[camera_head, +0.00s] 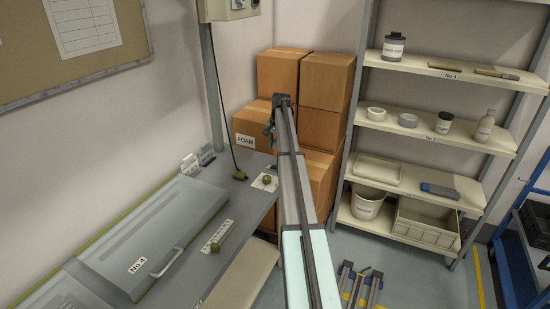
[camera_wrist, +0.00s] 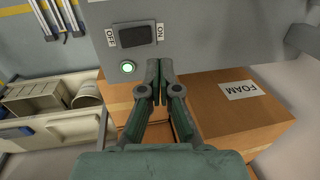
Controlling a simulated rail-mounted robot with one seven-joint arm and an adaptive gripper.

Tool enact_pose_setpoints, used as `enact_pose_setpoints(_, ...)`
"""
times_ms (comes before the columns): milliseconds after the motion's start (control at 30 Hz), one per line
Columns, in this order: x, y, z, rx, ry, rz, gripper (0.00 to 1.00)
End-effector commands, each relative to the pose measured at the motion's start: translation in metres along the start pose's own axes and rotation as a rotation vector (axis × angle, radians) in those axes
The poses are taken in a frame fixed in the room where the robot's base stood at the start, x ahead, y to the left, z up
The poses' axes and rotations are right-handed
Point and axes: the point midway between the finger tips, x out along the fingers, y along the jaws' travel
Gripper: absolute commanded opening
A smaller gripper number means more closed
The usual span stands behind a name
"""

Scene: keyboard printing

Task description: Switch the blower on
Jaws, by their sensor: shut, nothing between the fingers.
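I cannot tell which side of the rocker is pressed in.
Cardboard boxes (camera_head: 325,80), one marked FOAM, stand in the corner behind my arm. A shelf rack (camera_head: 430,135) with jars and bins is on the right. A grey bench (camera_head: 245,205) with a hinged lid (camera_head: 165,230) is at left. A cable (camera_head: 220,105) hangs along the post.

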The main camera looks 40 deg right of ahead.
Motion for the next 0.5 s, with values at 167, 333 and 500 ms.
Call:
enact_pose_setpoints(167,-0.025,-0.011,-0.001,-0.001,0.001,-0.001,0.00)
enact_pose_setpoints(333,-0.040,-0.015,0.000,-0.001,0.000,0.000,0.00)
enact_pose_setpoints(500,-0.044,-0.016,0.000,-0.001,0.000,0.000,0.00)
